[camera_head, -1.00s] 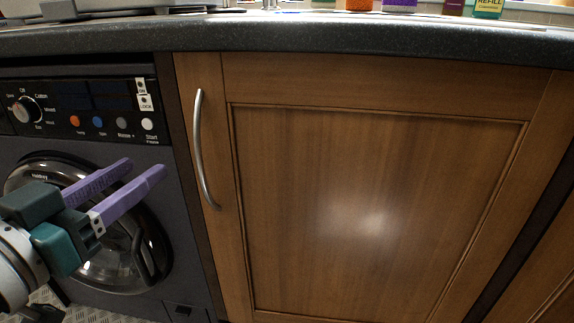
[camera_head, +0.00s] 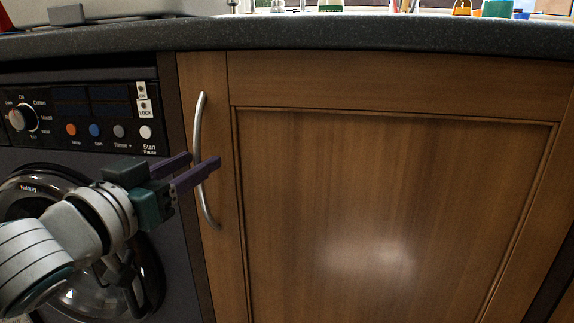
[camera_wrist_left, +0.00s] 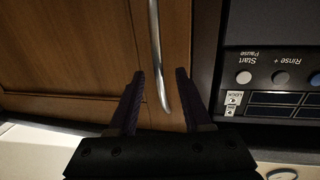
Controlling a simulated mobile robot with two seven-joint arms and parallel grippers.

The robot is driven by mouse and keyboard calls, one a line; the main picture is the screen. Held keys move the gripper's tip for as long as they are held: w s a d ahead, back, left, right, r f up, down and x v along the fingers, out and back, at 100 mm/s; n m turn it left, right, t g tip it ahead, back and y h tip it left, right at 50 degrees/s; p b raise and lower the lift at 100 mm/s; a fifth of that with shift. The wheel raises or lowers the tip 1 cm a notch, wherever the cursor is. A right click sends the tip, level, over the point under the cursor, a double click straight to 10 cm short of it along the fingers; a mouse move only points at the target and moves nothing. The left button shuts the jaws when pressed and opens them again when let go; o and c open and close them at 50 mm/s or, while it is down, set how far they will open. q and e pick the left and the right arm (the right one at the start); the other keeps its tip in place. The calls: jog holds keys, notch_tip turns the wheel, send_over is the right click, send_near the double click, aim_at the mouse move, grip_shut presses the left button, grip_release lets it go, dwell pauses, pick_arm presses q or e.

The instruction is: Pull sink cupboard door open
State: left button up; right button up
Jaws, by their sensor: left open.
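The wooden sink cupboard door (camera_head: 380,190) is shut, flush under the worktop. Its curved metal handle (camera_head: 196,128) runs upright along the door's left edge. My left gripper (camera_head: 205,158) is open, with its purple fingers at the middle of the handle. One finger crosses in front of the handle and covers part of it. In the left wrist view, the handle (camera_wrist_left: 155,38) reaches between the two spread fingers of the left gripper (camera_wrist_left: 160,74). I cannot tell whether either finger touches it. My right gripper is not in view.
A dark washing machine (camera_head: 100,105) with knobs and buttons stands left of the door, behind my left arm. The dark worktop (camera_head: 300,38) overhangs above, with several bottles and containers at the back. The door's front is clear to the right.

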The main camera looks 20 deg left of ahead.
pick_arm(q)
jog(key=shift+w, duration=0.1)
grip_shut()
dwell(0.4)
dwell(1.0)
